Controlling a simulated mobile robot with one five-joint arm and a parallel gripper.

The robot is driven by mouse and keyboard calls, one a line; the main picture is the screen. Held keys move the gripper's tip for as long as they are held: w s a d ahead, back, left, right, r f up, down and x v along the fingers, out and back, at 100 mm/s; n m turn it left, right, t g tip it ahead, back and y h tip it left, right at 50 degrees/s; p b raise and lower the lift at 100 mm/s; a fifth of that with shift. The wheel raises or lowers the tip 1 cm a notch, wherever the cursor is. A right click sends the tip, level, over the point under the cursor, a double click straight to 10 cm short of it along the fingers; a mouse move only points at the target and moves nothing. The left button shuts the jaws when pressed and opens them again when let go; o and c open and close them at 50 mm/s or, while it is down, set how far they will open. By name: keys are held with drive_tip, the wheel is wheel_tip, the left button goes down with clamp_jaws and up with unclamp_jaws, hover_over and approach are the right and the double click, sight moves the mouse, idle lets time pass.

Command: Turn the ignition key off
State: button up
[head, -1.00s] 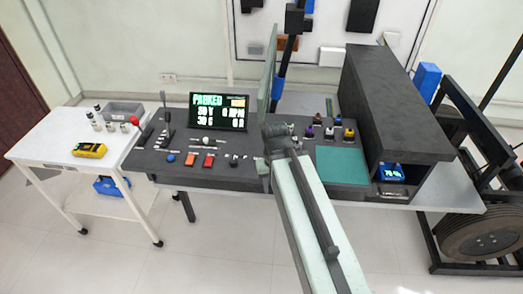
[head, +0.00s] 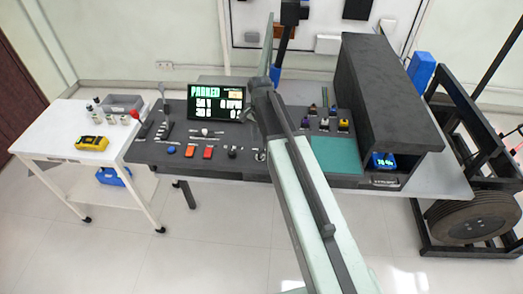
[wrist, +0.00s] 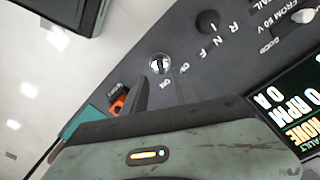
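The ignition switch (wrist: 160,63) is a round silver lock in the dark panel, with ON and OFF lettering beside it in the wrist view. A bright upright piece shows at its centre; I cannot tell its exact angle. In the head view the switch (head: 260,155) shows small beside my arm. My fingers are not distinguishable in the head view.
A black knob (wrist: 207,22) marked R, N, F is near the switch. A lit display (head: 217,103) reads PARKED. A dark shelf box (head: 385,95) bounds the right.

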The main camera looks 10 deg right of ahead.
sight(260, 152)
wheel_tip(260, 152, down, 8)
drive_tip(key=b, duration=0.7)
drive_tip(key=shift+r, duration=0.3)
